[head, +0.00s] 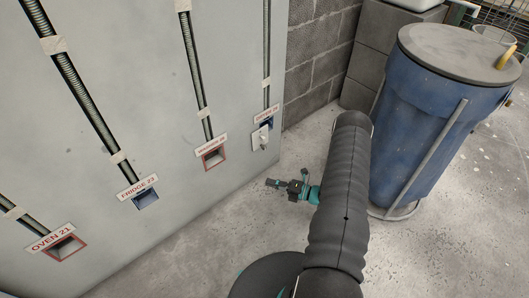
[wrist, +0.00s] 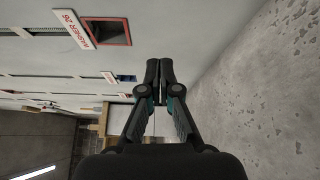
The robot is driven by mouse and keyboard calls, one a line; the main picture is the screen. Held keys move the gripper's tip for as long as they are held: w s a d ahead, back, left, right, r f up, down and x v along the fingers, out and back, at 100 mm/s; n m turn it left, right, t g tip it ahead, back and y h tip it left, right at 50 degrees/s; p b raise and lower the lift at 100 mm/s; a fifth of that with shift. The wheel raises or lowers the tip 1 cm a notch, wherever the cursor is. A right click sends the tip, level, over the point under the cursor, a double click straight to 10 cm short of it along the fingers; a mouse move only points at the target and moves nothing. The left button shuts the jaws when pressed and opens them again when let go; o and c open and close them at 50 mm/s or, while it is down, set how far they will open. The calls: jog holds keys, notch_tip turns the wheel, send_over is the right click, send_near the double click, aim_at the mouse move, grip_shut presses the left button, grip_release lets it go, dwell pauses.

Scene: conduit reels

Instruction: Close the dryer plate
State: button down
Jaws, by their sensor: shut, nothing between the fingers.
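A small white plate (head: 260,138) with a little knob hangs at the blue-framed box (head: 267,124) near the wall's right edge in the head view. It leaves part of the box opening uncovered. The label above this box (head: 265,113) is too small to read for certain.
Open boxes labelled washer (head: 214,157), fridge (head: 146,200) and oven (head: 64,247) line the wall, with conduits above. A blue lidded barrel (head: 425,125) stands right of my arm. Bare concrete floor (head: 190,250) lies in front of the wall.

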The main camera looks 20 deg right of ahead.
aim_at(256, 146)
jog(key=shift+w+d+r+m+t+h, duration=0.8)
jog(key=shift+w+d+r+m+t, duration=1.5)
jog(key=shift+m, duration=1.8)
jog(key=shift+g, duration=0.3)
jog(key=x, duration=1)
jog(key=shift+w+a+f+p, duration=0.15)
jog(key=shift+f+p, duration=0.15)
jog(key=shift+p, duration=0.05)
jog(key=d, duration=0.1)
jog(key=d+f, duration=0.1)
jog(key=shift+w+d+f, duration=0.1)
jog(key=shift+w+d, duration=0.15)
jog(key=shift+d, duration=0.05)
jog(key=shift+w+d+f, duration=0.2)
jog(key=shift+d+f, duration=0.1)
jog(key=shift+d, duration=0.25)
jog(key=shift+d+b, duration=0.1)
jog(key=shift+b, duration=0.2)
